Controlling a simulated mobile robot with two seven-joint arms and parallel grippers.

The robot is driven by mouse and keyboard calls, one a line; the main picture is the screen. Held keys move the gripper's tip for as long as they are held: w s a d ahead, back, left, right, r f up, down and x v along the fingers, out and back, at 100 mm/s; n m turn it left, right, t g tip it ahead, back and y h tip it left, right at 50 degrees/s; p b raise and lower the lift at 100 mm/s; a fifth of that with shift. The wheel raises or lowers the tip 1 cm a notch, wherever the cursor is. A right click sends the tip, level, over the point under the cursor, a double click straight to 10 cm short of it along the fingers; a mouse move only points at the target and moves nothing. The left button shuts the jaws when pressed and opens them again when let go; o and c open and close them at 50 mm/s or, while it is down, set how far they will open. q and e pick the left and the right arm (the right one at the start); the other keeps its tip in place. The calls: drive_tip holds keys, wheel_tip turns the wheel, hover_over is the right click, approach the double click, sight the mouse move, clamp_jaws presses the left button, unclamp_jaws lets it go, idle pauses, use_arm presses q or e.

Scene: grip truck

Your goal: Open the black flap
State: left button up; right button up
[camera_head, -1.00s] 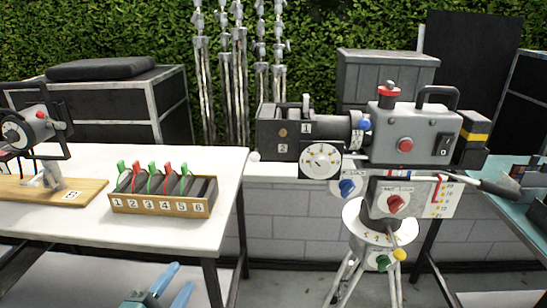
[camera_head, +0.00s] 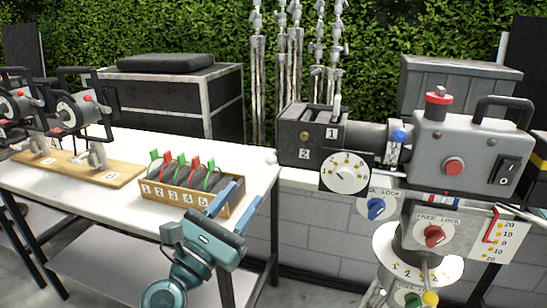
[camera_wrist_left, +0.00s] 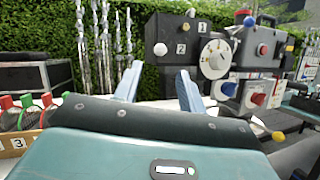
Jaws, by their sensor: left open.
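The grey film camera (camera_head: 455,145) stands on a tripod at the right. Its dark front box (camera_head: 300,140) carries labels 1 and 2; it also shows in the left wrist view (camera_wrist_left: 170,42). I cannot tell which dark panel of the box is the black flap. My right gripper is not in view.
A white table (camera_head: 105,205) holds a wooden rack (camera_head: 155,195) with numbered slots and red and green clips, close to my left gripper. Small lamps stand on a board (camera_head: 115,175). The hedge and stands are behind.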

sight(267, 163)
use_arm(q)
drive_tip(key=p+x, duration=0.1)
drive_tip(key=x, duration=1)
drive_tip(key=shift+c, duration=0.4)
clamp_jaws()
